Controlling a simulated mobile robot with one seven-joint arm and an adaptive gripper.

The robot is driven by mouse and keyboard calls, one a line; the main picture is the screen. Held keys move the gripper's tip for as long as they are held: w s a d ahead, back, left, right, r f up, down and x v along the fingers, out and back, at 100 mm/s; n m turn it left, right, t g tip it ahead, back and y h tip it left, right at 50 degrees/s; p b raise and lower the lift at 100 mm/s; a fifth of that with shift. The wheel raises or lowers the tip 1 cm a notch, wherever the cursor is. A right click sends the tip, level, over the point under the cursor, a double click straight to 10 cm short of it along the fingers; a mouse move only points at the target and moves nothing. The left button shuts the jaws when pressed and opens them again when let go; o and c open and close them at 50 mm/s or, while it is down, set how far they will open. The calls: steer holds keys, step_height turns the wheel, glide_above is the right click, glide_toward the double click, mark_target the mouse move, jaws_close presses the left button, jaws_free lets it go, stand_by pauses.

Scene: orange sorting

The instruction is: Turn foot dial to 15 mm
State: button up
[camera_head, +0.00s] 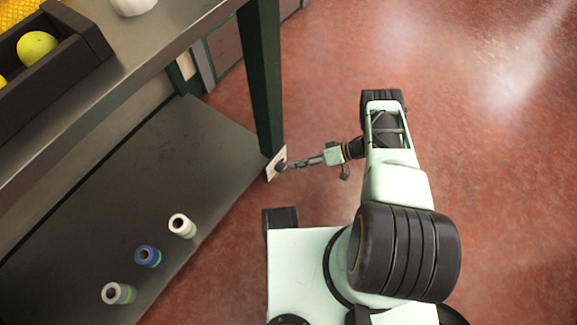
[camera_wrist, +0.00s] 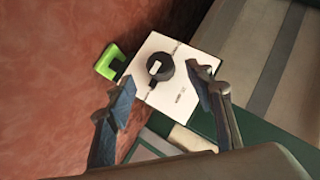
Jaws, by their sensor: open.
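The foot dial is a small black knob (camera_wrist: 159,67) on a white plate (camera_wrist: 178,98) in the wrist view. Its pointer and the plate's small markings are too blurred to read. In the head view the white plate (camera_head: 270,170) is by the foot of the dark green table leg, with the dark knob on it. My gripper (camera_wrist: 160,95) is open, with one finger on each side in the wrist view. The right finger overlaps the plate close to the knob. The knob is not between closed fingers, and I cannot tell whether a finger touches it. In the head view my gripper (camera_head: 287,166) reaches the plate from the right.
A green bracket-like piece (camera_wrist: 110,63) sits beside the plate. The dark green table leg (camera_head: 262,80) rises next to it. A low dark shelf (camera_head: 185,155) holds several rolls, including a blue one (camera_head: 149,256). The red floor (camera_head: 480,130) on the right is clear.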

steer(key=v, duration=0.6)
stand_by(0.4)
